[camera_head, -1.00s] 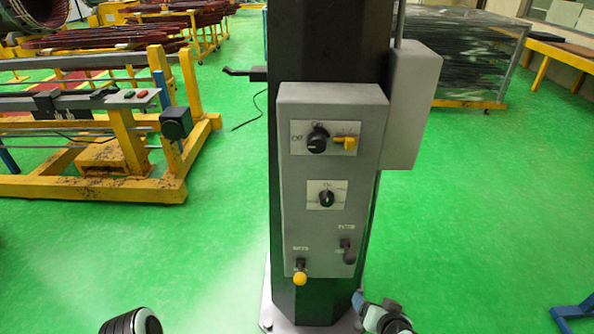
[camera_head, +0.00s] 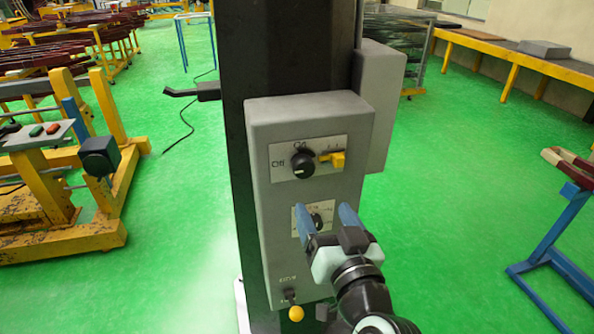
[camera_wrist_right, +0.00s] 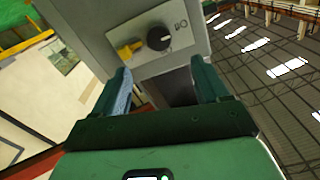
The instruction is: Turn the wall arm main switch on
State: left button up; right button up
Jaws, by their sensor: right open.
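The grey control box (camera_head: 262,215) is fixed to the dark column. On its upper plate sits a black rotary knob (camera_head: 302,163) labelled Off at left and On at top, with its mark toward Off. A yellow lever (camera_head: 332,159) is beside it. A second black knob (camera_head: 317,219) is lower, partly hidden by my right gripper (camera_head: 324,209). My right gripper is open and empty, fingers up in front of the box below the upper knob. The right wrist view shows the upper knob (camera_wrist_right: 159,38) and yellow lever (camera_wrist_right: 129,48) beyond the open fingers (camera_wrist_right: 163,82). My left gripper is not visible.
A yellow-knobbed lever (camera_head: 295,312) is at the box's bottom. A grey side box (camera_head: 378,105) and a dark hook (camera_head: 190,91) project from the column (camera_head: 285,50). A yellow frame with buttons (camera_head: 45,130) stands left.

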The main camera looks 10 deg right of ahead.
aim_at(305, 172)
jog(key=w+p, duration=0.2)
jog(key=w, duration=1)
jog(key=shift+w+a, duration=0.1)
jog(key=shift+w, duration=0.3)
jog(key=shift+f, duration=0.1)
jog(key=c, duration=1.1)
